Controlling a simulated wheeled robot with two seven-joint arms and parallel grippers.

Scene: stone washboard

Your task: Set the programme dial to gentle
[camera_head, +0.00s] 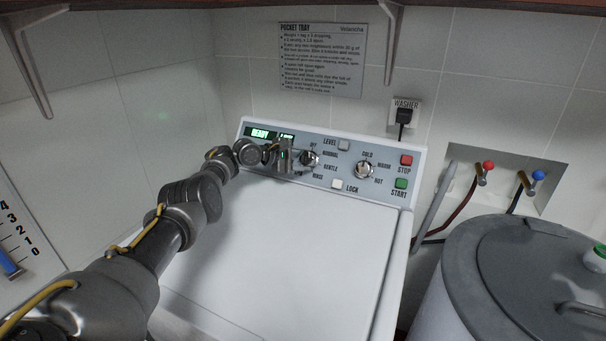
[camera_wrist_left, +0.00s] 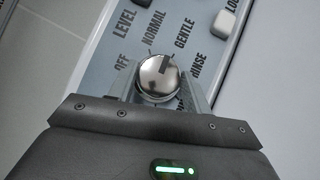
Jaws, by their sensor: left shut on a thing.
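The programme dial (camera_head: 310,158) is a round chrome knob on the washer's sloped control panel, with OFF, NORMAL, GENTLE and RINSE printed around it. In the left wrist view the knob (camera_wrist_left: 157,78) sits between the two fingers of my left gripper (camera_wrist_left: 158,86), which is shut on it. A dark mark on the knob points up and to the right in that view, toward the space between NORMAL and GENTLE; its exact setting is hard to tell. In the head view my left gripper (camera_head: 290,160) reaches the dial from the left. My right gripper is not in view.
A second chrome knob (camera_head: 364,170) for temperature is right of the dial. The LEVEL button (camera_head: 344,145), LOCK button (camera_head: 337,184), red STOP button (camera_head: 406,160) and green START button (camera_head: 401,183) are nearby. A lit display (camera_head: 264,133) reads READY. The white lid (camera_head: 290,250) is clear.

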